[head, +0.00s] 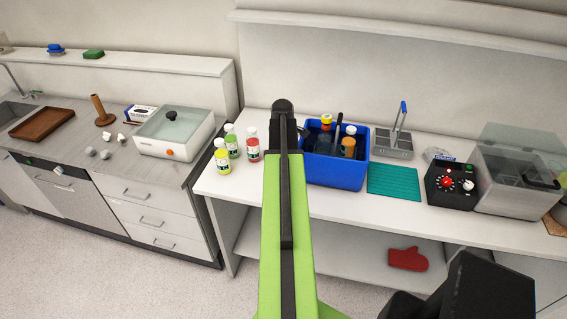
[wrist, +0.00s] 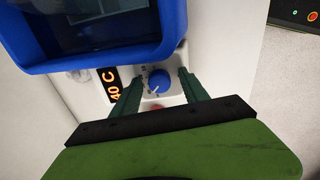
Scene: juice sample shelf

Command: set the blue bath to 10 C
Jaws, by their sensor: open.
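The blue bath (head: 335,174) stands on the white bench in the head view, with bottles in it. Its blue rim fills the upper left of the wrist view (wrist: 110,58). Beside the rim is a pale panel with a dark display (wrist: 112,85) that reads 40 C in orange, sideways in the picture. A round blue knob (wrist: 159,80) is on the same panel. My gripper (wrist: 160,83) is open, with its green fingers on either side of the knob. I cannot tell whether they touch it. In the head view my arm hides the gripper and panel.
Three small bottles (head: 231,141) stand left of my arm. A teal mat (head: 394,182), a grey rack (head: 392,146) and a black control box with a red knob (head: 451,187) are right of the bath. A white bath (head: 175,137) stands on the left counter.

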